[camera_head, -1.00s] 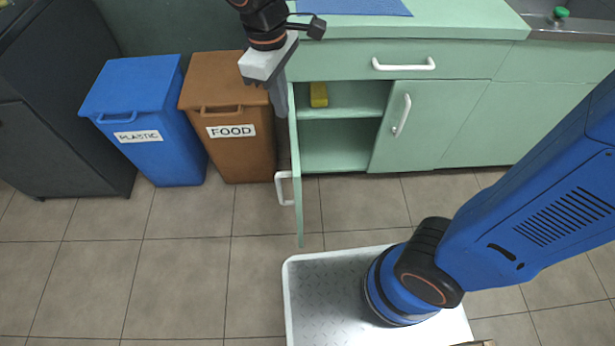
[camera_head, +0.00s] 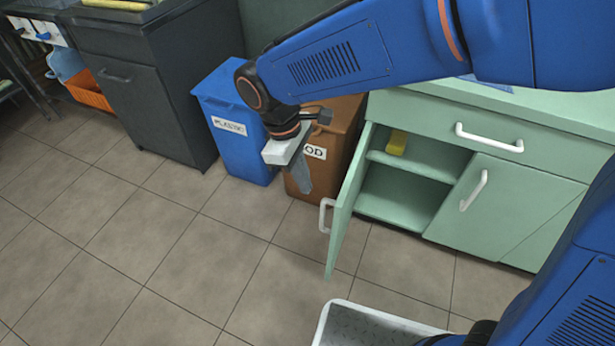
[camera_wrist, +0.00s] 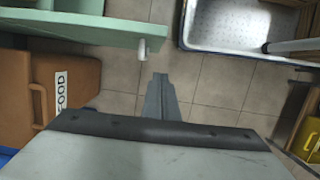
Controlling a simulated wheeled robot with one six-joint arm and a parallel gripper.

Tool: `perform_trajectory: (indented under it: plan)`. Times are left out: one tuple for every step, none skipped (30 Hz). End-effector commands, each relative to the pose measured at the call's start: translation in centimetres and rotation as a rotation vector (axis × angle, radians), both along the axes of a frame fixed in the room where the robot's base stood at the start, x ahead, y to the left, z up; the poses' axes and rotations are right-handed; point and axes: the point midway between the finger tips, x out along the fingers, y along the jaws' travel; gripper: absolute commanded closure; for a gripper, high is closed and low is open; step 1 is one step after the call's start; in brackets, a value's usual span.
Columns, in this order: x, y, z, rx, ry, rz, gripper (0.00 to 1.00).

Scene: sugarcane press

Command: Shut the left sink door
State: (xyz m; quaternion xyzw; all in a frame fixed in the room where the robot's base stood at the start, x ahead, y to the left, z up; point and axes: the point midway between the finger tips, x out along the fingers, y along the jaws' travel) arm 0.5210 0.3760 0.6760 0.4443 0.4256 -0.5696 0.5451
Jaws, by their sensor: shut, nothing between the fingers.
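The left sink door (camera_head: 346,205) is green with a white handle (camera_head: 325,215) and stands wide open, swung out from the cabinet (camera_head: 500,210). The shelves behind it show, with a yellow thing (camera_head: 397,142) on the upper one. My gripper (camera_head: 303,188) is shut and empty, pointing down in front of the brown FOOD bin, left of the door on its outer side. In the wrist view the shut fingers (camera_wrist: 161,80) are just right of the door handle (camera_wrist: 144,48), with the door (camera_wrist: 80,28) at the upper left. I see no contact.
The brown FOOD bin (camera_head: 347,115) and the blue PLASTIC bin (camera_head: 236,150) stand close behind my gripper. A dark cabinet (camera_head: 140,100) is farther left. Open tiled floor lies in front. A drawer (camera_head: 490,140) above the shelves is shut.

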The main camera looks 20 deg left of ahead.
Motion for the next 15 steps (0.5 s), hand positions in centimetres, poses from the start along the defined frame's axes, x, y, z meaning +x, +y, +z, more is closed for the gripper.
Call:
perform_trajectory:
  plan:
    - [0.0, -0.3, -0.9, -0.002, 0.001, 0.000, 1.00]
    - [0.0, -0.4, -1.4, -0.002, 0.001, -0.001, 1.00]
    - [0.0, -0.6, -2.1, -0.002, 0.001, -0.001, 1.00]
    - [0.0, -0.7, -2.7, -0.003, 0.001, -0.001, 1.00]
    - [0.0, -0.9, -3.2, -0.003, 0.002, -0.001, 1.00]
    - [0.0, -1.0, -3.9, -0.003, 0.001, -0.001, 1.00]
    - [-0.1, -1.2, -4.4, -0.004, 0.002, -0.001, 1.00]
    - [0.0, -1.3, -4.9, -0.003, 0.001, -0.001, 1.00]
    - [0.0, -1.5, -5.5, -0.002, 0.001, -0.001, 1.00]
    - [-0.1, -1.6, -6.0, -0.003, 0.001, -0.001, 1.00]
    - [-0.1, -1.7, -6.5, -0.002, 0.001, -0.001, 1.00]
    - [0.0, -2.4, -6.3, 0.001, -0.001, -0.002, 1.00]
    - [-0.1, -2.8, -6.3, 0.001, -0.001, -0.002, 1.00]
    - [-0.1, -3.3, -6.3, 0.000, 0.000, -0.002, 1.00]
    - [-0.1, -3.7, -6.2, 0.001, -0.001, -0.002, 1.00]
